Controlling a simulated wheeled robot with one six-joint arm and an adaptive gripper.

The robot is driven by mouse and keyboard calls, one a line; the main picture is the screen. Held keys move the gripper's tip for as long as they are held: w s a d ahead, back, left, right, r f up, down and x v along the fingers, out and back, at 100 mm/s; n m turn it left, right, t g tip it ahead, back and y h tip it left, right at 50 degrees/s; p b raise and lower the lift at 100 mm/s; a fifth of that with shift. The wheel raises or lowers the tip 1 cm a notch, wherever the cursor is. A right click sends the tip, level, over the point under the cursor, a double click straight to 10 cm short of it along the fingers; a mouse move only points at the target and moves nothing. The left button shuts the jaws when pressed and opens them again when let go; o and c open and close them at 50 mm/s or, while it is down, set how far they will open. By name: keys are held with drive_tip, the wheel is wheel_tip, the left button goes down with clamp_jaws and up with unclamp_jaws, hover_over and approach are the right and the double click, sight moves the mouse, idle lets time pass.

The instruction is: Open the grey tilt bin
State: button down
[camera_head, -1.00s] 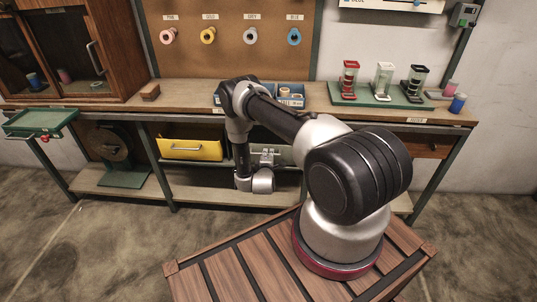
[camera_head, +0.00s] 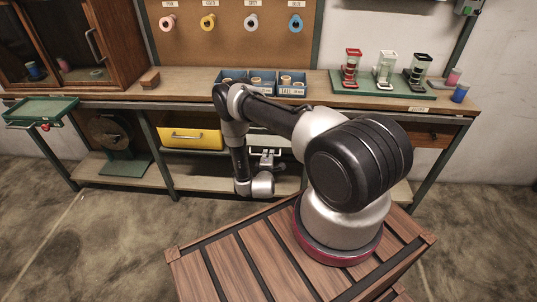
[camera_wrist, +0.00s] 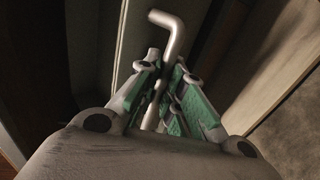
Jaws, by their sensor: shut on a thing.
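The grey tilt bin (camera_head: 290,152) is under the bench, right of the yellow bin, partly hidden behind my arm. Its front appears to lean out a little at the top; how far is hard to tell. My gripper (camera_head: 267,157) is at the bin's front. In the wrist view, a bent metal bar handle (camera_wrist: 172,32) runs down between the green-padded fingers of my gripper (camera_wrist: 165,92), which is shut on it. The inside of the bin is not visible.
A closed yellow bin (camera_head: 192,138) is to the left, and a wooden drawer (camera_head: 428,134) to the right. The lower shelf (camera_head: 205,184) runs beneath. The bench top (camera_head: 190,88) above carries blue boxes (camera_head: 262,84) and a green tray (camera_head: 385,90). Floor in front is open.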

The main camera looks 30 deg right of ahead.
drive_tip(key=c, duration=1.5)
unclamp_jaws()
drive_tip(key=v, duration=1.2)
